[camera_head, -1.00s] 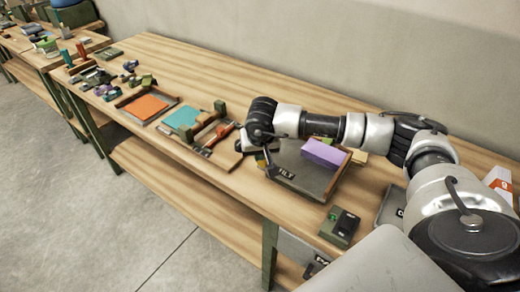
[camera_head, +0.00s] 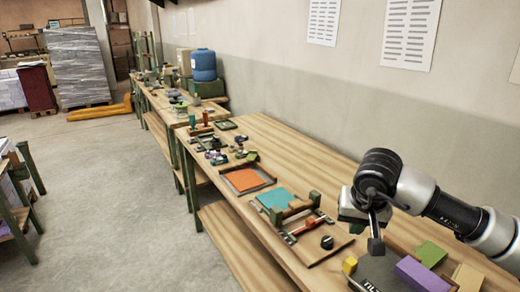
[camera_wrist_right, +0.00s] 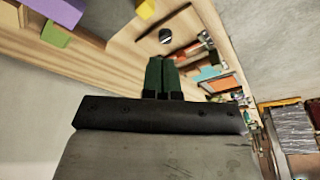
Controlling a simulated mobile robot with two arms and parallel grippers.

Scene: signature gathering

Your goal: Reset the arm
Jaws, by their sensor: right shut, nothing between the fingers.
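My right arm comes in from the right edge of the head view, over the long wooden workbench (camera_head: 262,130). Its right gripper (camera_head: 376,246) hangs above the bench near the dark tilted tray (camera_head: 378,272). In the right wrist view the two dark green fingers (camera_wrist_right: 161,72) are pressed together with nothing between them. My left gripper does not show.
A purple block (camera_head: 422,274), a green block (camera_head: 430,254) and a yellow block (camera_head: 350,265) lie near the right gripper. An orange sheet (camera_head: 245,180) and a teal sheet (camera_head: 276,198) lie further left. Blue drum (camera_head: 203,65) stands at the back.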

